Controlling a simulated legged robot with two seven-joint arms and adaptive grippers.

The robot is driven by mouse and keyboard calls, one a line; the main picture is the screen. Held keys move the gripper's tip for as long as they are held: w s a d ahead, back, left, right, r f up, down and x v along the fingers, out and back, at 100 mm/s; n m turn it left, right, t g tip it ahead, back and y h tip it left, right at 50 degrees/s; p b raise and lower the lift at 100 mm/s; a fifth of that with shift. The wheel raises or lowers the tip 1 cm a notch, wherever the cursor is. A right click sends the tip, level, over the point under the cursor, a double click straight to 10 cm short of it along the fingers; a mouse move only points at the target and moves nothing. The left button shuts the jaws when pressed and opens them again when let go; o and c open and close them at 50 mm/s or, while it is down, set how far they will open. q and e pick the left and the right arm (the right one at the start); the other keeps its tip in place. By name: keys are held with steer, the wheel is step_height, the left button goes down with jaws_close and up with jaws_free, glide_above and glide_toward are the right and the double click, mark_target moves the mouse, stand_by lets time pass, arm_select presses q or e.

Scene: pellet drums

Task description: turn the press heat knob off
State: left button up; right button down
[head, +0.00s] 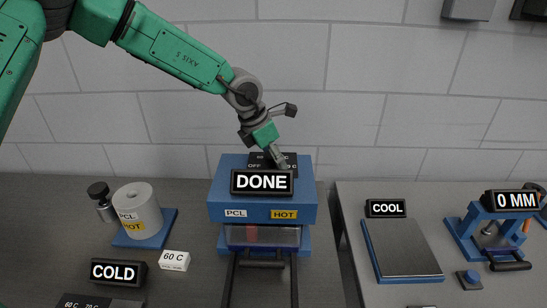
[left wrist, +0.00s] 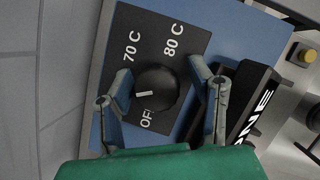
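The press (head: 217,208) is a blue box with a DONE display (head: 262,182) and PCL and HOT labels on its front. Its black heat knob (left wrist: 157,88) shows in the left wrist view on a dark plate marked OFF, 70 C and 80 C. The knob's white mark points left in that view, between OFF and 70 C. My left gripper (head: 279,160) is over the press top, behind the DONE display. In the left wrist view its two fingers (left wrist: 160,98) are spread on either side of the knob, apart from it. My right gripper is not in view.
Right of a gap, another bench holds a plate (head: 402,249) with a COOL display (head: 386,208) and a blue 0 MM device (head: 463,240).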

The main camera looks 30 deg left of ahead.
arm_select(q)
steer(key=shift+d, duration=0.1)
steer(key=c, duration=0.7)
steer(key=shift+c, duration=0.2)
steer(key=shift+a+f, duration=0.2)
steer(key=shift+a, duration=0.3)
